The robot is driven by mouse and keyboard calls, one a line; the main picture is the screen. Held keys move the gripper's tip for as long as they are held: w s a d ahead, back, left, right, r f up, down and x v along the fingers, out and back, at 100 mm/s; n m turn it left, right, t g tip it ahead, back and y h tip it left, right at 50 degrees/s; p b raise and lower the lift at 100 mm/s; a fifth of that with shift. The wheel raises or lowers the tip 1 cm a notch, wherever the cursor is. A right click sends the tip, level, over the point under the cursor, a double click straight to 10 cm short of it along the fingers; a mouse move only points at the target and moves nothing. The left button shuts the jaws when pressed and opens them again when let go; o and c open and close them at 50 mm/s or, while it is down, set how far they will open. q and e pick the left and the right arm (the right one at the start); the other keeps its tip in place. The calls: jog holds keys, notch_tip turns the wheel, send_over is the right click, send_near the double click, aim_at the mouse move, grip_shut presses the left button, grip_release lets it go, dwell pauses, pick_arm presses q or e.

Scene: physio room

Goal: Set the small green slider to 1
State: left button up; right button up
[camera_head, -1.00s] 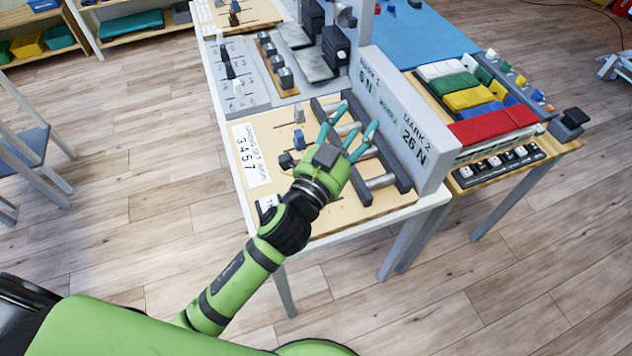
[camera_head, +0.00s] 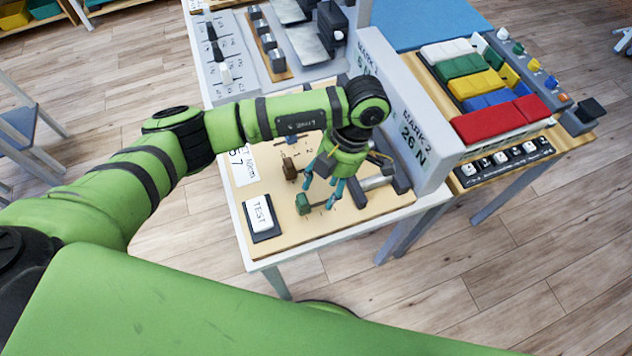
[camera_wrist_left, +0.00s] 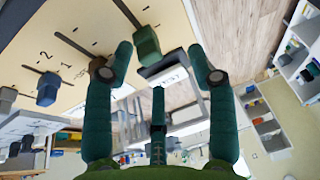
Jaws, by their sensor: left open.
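The small green slider (camera_head: 303,202) is a green knob on the wooden board, near the TEST button. In the left wrist view the green knob (camera_wrist_left: 147,45) stands at the visible end of a dark slot, between and beyond the fingers. My left gripper (camera_head: 320,194) is open and empty, pointing down just above and beside the green knob; contact cannot be told. Its fingers (camera_wrist_left: 160,56) are spread in the wrist view. The number at the green knob is too small to read surely. My right gripper is not in view.
A brown knob (camera_head: 290,170) and a blue knob (camera_wrist_left: 48,88) sit on neighbouring slots. The white TEST button (camera_head: 260,213) is at the board's near corner. Metal rollers (camera_head: 377,183) and the tall grey MARK panel (camera_head: 400,110) stand close on the right.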

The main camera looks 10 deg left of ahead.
aim_at(303, 198)
pick_arm(q)
jog(key=shift+y, duration=0.6)
jog(key=a+f, duration=0.1)
jog(key=f, duration=0.1)
jog(key=a+f, duration=0.1)
jog(key=a, duration=0.1)
jog(key=a+f, duration=0.1)
jog(key=f, duration=0.1)
jog(key=shift+s+a+f+p, duration=0.2)
jog(key=shift+s+f+p, duration=0.1)
jog(key=shift+p, duration=0.05)
grip_shut()
